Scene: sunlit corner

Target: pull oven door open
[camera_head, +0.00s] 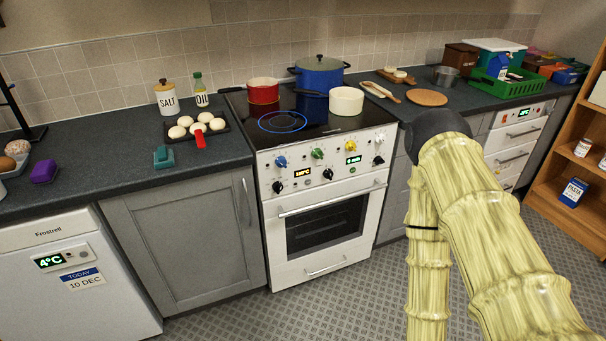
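The white oven (274,220) stands in the counter row near the middle of the head view. Its oven door (364,222) has a dark window and looks shut, flush with the front. A long horizontal door handle (332,199) runs across the top of the door. My arm, with a yellow bamboo-like surface and a black joint, is on the right side of the view, to the right of the oven. One of its links runs down past the bottom edge. My gripper is not in view, and nothing is seen touching the handle.
Knobs (317,153) line the oven front above the door. Pots, including a blue pot (320,77), stand on the hob. A grey cabinet (185,245) is left of the oven. The patterned floor (300,310) before the oven is clear. A wooden shelf (545,190) stands far right.

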